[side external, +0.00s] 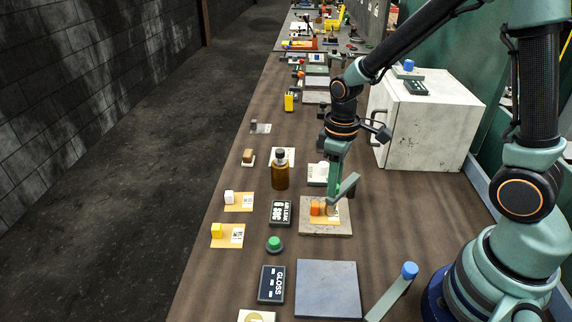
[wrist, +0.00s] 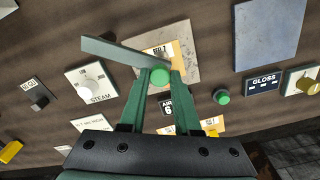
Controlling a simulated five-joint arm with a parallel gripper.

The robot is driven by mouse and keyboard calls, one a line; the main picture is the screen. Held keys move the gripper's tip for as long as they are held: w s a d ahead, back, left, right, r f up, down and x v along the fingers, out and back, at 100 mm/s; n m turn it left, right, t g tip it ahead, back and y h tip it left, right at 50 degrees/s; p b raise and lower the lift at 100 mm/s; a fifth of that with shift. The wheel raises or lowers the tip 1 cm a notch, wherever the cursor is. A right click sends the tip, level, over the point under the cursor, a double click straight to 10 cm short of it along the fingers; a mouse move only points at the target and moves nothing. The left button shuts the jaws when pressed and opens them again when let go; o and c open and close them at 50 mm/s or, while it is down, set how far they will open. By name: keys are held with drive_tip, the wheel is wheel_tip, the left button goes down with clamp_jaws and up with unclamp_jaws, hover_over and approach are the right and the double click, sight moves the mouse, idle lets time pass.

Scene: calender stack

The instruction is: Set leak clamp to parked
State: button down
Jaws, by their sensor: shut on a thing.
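A flat grey-green lever with a round green knob (wrist: 160,75), which looks like the leak clamp, is between my fingertips in the wrist view. Its bar (wrist: 108,50) points up and left. My gripper (wrist: 158,84) is shut on the knob. In the side view my gripper (side external: 331,202) is low over a pale stone plate (side external: 310,230), and the bar (side external: 348,186) slants up to the right. The fingers partly hide the knob there. No parked mark is readable.
A dark gloss display (side external: 271,284) and a blue-grey slab (side external: 328,288) are nearer. A white cabinet (side external: 430,133) stands behind right.

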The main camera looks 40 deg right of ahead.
drive_tip(key=shift+s+r, duration=0.1)
drive_tip(key=shift+s, duration=0.05)
idle(0.3)
drive_tip(key=s+d+n, duration=0.7)
drive_tip(key=d+n, duration=0.2)
drive_tip(key=n, duration=0.7)
drive_tip(key=shift+s, duration=0.35)
drive_tip(key=shift+d, duration=0.15)
drive_tip(key=c, duration=0.6)
unclamp_jaws()
wheel_tip(320, 180, up, 12)
